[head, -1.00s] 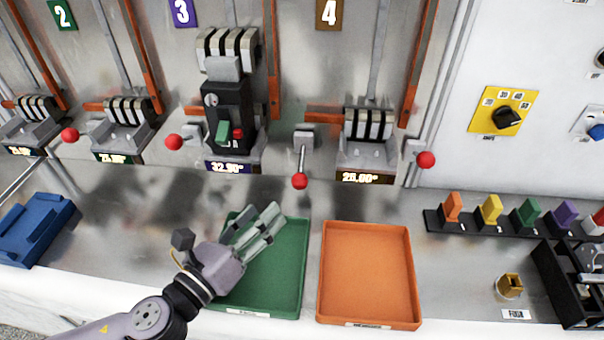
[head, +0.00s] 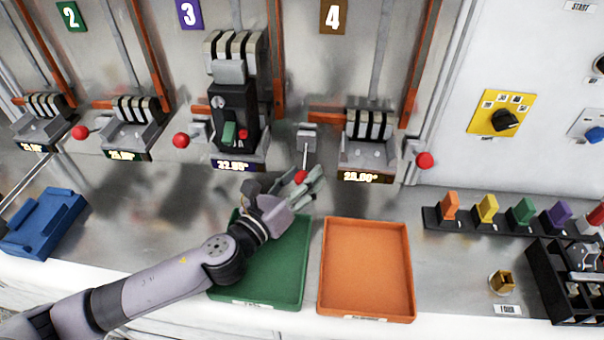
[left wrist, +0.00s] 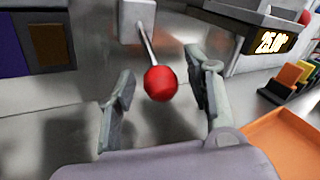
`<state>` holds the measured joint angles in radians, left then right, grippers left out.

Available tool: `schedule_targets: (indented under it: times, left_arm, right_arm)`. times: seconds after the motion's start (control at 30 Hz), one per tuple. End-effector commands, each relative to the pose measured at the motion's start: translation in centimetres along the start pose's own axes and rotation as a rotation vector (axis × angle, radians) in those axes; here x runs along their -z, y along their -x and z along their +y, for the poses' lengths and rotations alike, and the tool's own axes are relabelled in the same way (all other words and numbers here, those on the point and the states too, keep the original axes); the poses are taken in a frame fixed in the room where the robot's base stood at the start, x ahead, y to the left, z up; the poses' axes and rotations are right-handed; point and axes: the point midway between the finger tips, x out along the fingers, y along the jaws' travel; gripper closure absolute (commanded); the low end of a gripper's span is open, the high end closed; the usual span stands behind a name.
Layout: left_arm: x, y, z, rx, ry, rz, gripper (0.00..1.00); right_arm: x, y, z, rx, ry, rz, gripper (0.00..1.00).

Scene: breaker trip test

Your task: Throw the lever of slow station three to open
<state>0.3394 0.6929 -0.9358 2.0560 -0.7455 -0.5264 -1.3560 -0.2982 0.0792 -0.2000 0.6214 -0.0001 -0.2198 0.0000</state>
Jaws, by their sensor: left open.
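Station three carries a purple "3" plate (head: 190,13) and a black unit (head: 233,112) with a green and a red part on its front. Its lever, to the right of the unit, has a grey shaft (head: 305,152) and a red ball knob (head: 301,177). The lever points out and down from its mount. My left gripper (head: 307,184) is open at the knob, above the green tray. In the left wrist view the knob (left wrist: 161,83) sits between the two spread fingers, with a visible gap on the left. Contact on the right is unclear. My right gripper is not in view.
A green tray (head: 262,292) and an orange tray (head: 367,314) lie on the bench below. Neighbouring red knobs are at left (head: 181,140) and right (head: 425,160). A blue block (head: 42,222) lies left. A row of coloured pieces (head: 487,208) stands right.

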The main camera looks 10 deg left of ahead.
Motion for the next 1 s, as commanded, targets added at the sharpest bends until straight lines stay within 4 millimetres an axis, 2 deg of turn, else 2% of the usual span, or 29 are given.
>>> schedule_targets:
  times: [0.3,1.0]
  left_arm:
    - [0.02,-0.22,0.00,0.000,0.001,0.000,0.54]
    - [0.01,-0.19,0.04,-0.001,0.000,0.000,1.00]
  right_arm:
    - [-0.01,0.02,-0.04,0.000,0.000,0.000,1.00]
    - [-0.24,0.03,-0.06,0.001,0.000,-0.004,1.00]
